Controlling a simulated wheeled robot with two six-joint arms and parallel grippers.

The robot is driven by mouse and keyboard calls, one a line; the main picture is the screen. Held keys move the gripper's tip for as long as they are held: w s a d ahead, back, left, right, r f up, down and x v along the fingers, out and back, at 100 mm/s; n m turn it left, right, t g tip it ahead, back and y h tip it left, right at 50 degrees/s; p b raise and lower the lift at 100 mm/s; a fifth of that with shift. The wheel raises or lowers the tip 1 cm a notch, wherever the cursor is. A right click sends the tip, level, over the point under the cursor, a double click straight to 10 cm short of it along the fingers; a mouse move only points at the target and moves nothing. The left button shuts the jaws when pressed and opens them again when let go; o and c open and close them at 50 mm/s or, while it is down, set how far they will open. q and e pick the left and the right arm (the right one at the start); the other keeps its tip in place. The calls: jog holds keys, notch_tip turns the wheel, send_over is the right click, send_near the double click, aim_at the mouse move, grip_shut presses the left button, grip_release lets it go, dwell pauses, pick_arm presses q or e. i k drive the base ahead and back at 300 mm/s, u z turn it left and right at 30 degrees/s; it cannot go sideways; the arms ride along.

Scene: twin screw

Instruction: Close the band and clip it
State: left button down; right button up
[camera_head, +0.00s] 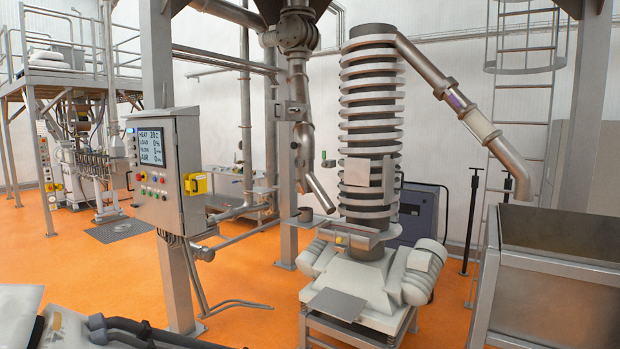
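A metal band (352,231) sits around the foot of the spiral column (371,125), just above the pale base. A small yellow part (340,240) shows on its front left. From here I cannot tell whether the band is open or closed, and I cannot make out a clip. A separate metal collar (446,90) sits on the sloping pipe (478,123) from the column's top. Neither of my grippers shows clearly in this view. Dark tubular parts (130,330) at the bottom left edge are cut off, and I cannot tell what they are.
A control cabinet (170,170) with a screen stands on a post at left. Vibration motors (424,272) flank the column base. A flat grey plate (337,303) projects forward from it. A metal bin (560,240) stands at right. The orange floor is open at centre left.

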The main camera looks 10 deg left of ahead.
aim_at(389, 172)
jog(key=u, duration=0.3)
jog(key=k, duration=0.5)
jog(key=u, duration=0.75)
jog(key=i, duration=2.15)
jog(key=z, duration=0.75)
jog(key=i, duration=2.2)
jog(key=z, duration=0.95)
